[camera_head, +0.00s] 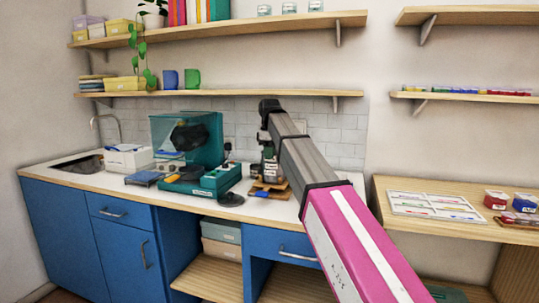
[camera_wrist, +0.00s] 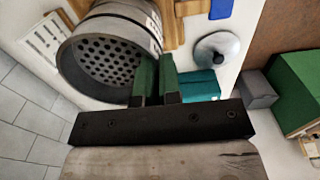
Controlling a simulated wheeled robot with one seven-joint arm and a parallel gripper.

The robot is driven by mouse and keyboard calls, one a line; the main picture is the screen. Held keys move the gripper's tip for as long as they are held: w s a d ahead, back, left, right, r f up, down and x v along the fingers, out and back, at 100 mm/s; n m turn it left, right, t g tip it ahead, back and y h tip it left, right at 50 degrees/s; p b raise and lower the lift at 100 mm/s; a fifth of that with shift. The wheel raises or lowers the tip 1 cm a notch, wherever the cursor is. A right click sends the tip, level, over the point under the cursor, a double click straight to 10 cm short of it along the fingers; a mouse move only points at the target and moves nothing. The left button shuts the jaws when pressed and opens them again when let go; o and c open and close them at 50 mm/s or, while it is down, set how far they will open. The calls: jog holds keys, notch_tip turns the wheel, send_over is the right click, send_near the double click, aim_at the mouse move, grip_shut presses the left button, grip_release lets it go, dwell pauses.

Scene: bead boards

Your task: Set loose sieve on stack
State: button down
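A round grey metal sieve (camera_wrist: 107,58) with a perforated bottom fills the upper left of the wrist view. My gripper (camera_wrist: 157,82) has its green-padded fingers close together at the sieve's right rim, one inside and one outside, with the wall between them. In the head view my gripper end is small and dark, above a greyish stack (camera_head: 270,174) on the counter. Whether the held sieve touches that stack cannot be told, as my arm and gripper hide part of it.
A teal machine (camera_head: 205,182) stands left of the stack. A wooden board (camera_head: 278,191) lies at its foot. Shelves (camera_head: 225,94) hang on the wall behind.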

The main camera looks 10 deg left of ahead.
jog(key=shift+f, duration=0.1)
dwell(0.3)
jog(key=c, duration=1.2)
grip_release()
